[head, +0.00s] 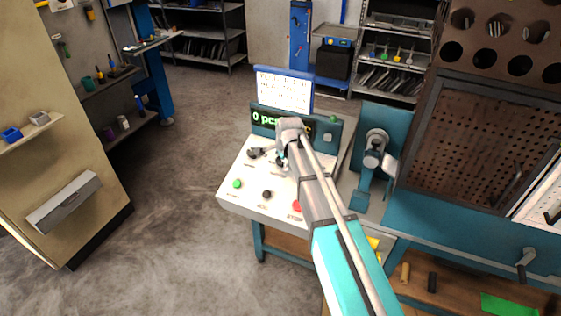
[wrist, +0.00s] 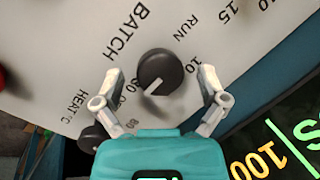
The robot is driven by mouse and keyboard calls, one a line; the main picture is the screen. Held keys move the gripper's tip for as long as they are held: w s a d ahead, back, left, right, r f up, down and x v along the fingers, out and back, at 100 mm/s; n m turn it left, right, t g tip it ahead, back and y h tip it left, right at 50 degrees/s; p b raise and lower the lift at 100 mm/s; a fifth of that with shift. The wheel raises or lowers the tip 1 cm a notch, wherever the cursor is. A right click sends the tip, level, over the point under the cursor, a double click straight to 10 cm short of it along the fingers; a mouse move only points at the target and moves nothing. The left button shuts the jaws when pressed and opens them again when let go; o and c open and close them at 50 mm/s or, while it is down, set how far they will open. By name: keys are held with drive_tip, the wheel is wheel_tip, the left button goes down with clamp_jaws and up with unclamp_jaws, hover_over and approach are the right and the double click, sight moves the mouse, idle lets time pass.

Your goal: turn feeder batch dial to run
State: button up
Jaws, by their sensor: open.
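The batch dial (wrist: 160,72) is a round black knob on the pale panel, beside the printed word BATCH. Its white pointer line points down-left in the wrist view, away from the word RUN (wrist: 186,28) at its upper right. My gripper (wrist: 160,78) is open, with one finger on each side of the dial. Gaps show between both fingers and the knob; whether the tips are level with it I cannot tell. In the head view my gripper (head: 282,160) is over the upper part of the feeder panel (head: 232,198), and my arm hides much of that area.
Another black knob (wrist: 92,138) sits by the left finger; the head view shows one at the panel's left (head: 255,153). A green button (head: 237,184), a small black knob (head: 267,195) and a red button (head: 296,205) are lower down. A lit display (head: 265,119) stands behind.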

drive_tip(key=c, duration=1.1)
